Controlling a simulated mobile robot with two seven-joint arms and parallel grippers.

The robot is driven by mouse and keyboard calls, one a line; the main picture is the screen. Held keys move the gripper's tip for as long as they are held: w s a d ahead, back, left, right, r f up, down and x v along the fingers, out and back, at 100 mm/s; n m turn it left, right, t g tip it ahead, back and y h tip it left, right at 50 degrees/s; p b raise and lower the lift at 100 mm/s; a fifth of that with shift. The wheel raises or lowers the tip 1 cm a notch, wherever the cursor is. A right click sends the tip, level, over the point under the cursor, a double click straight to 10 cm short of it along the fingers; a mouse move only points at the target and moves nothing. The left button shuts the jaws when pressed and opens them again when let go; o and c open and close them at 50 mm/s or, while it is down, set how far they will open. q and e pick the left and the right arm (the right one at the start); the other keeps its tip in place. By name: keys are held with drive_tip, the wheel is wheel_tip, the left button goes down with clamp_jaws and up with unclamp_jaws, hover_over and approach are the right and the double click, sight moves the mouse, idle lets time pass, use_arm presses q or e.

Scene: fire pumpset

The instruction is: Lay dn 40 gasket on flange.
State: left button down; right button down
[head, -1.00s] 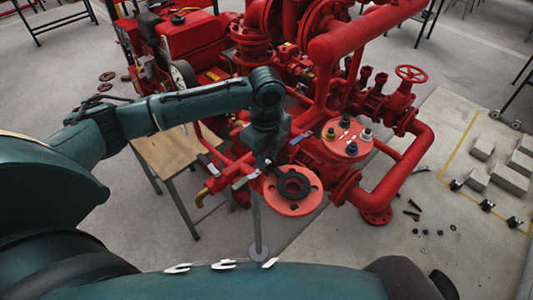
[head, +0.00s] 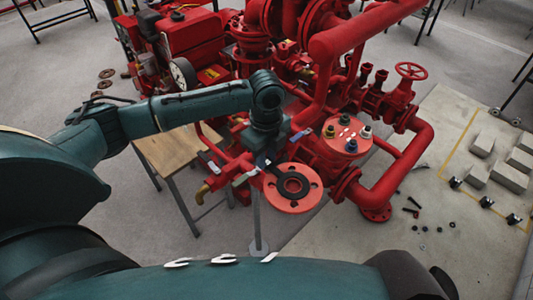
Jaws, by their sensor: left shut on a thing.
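The gasket (head: 304,188) is a dark flat ring at the picture's middle. It lies over the face of the red flange (head: 313,197), roughly concentric with it. The flange's bolt holes show around the ring. I cannot tell whether the gasket touches the flange face or hovers just above it. My left gripper (head: 269,170) comes in from the upper left, shut on the gasket's left edge; its fingertips are small and partly hidden. My right gripper is not in view.
Red pump pipework (head: 375,65) rises behind and right of the flange. A red round cover (head: 347,146) with coloured fittings stands close at the upper right. A wooden table (head: 172,152) is on the left. Loose bolts (head: 412,207) and grey blocks (head: 510,178) lie on the right floor.

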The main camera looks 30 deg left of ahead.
use_arm(q)
drive_tip(key=c, duration=1.1)
unclamp_jaws()
drive_tip(key=shift+c, duration=0.2)
wheel_tip(320, 180, up, 13)
drive_tip(key=shift+b, duration=0.3)
